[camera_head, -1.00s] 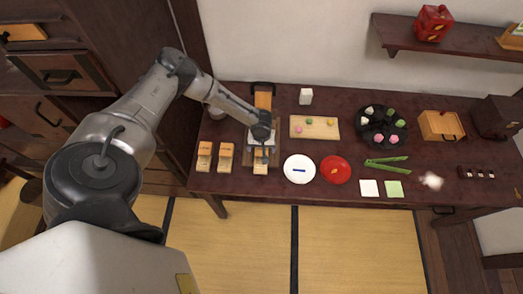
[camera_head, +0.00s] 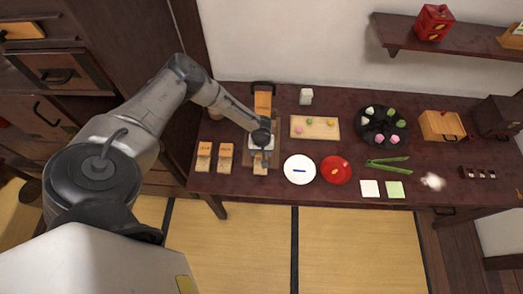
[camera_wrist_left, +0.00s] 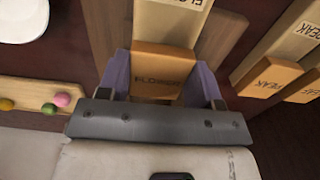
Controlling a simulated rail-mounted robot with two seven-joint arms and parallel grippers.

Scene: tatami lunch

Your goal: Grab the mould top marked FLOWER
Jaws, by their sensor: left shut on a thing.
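In the left wrist view, an orange wooden block marked FLOWER (camera_wrist_left: 160,75) sits between the two purplish fingers of my left gripper (camera_wrist_left: 160,82). The gripper is shut on this block. A paler wooden piece (camera_wrist_left: 172,22) with a partly cut-off label lies beyond it. In the head view, my left gripper (camera_head: 261,158) points down over the mould (camera_head: 260,169) near the table's front left, hiding part of it. I cannot tell whether the block is lifted. My right gripper is not in view.
Two similar wooden moulds (camera_head: 204,157) (camera_head: 225,157) stand close on the left; one reads PEAK in the wrist view (camera_wrist_left: 268,78). A white plate (camera_head: 299,170) and a red plate (camera_head: 336,170) are to the right. A sweets board (camera_head: 300,132) lies behind them.

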